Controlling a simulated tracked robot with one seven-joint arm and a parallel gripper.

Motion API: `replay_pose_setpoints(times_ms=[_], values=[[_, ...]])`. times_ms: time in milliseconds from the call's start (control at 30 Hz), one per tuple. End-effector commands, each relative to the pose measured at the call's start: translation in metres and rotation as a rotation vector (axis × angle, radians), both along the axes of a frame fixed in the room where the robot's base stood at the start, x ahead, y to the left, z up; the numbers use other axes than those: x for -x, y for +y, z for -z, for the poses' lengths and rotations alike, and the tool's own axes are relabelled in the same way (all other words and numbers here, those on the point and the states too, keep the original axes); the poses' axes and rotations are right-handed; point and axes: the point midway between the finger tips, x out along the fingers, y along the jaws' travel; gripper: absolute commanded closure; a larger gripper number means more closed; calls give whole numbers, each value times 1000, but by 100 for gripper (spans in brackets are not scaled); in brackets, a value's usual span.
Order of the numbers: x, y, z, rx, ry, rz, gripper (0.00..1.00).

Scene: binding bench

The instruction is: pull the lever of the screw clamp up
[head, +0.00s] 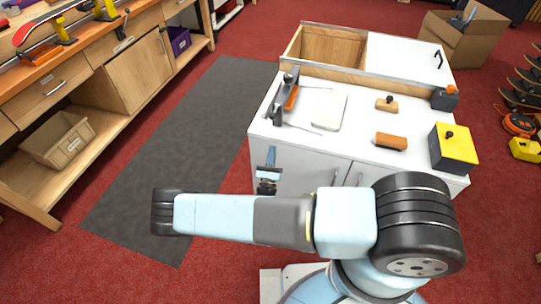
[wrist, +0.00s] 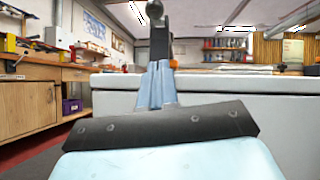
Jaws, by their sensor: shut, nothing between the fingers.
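The screw clamp (head: 278,115) is a dark grey fixture at the left edge of the white bench top. A dark upright piece with a round knob, which looks like its lever (wrist: 157,35), stands straight ahead in the wrist view. An orange part (head: 291,97) lies beside the clamp in the head view. My gripper (head: 271,152) is shut and empty, its light blue fingers pointing up in front of the bench's white face, below and nearer than the clamp. In the wrist view the fingers (wrist: 160,68) overlap the clamp's lower part and hide it. I cannot tell whether they touch.
The white bench (head: 360,107) carries a pale board (head: 330,110), a knobbed wooden block (head: 387,104), an orange-brown block (head: 391,141) and a yellow-topped box (head: 452,146). An open wooden compartment (head: 330,47) is behind. A dark mat (head: 190,140) lies clear on the left.

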Motion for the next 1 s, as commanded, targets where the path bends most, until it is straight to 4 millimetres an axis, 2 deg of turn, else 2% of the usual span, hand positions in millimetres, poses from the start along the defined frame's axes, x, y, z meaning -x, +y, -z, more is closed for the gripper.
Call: replay_pose_setpoints(times_ms=[367, 600, 1000], values=[[-53, -12, -40, 0, 0, 2, 100], [-56, -7, -69, -1, 0, 2, 100], [-57, -6, -76, -1, 1, 1, 100]])
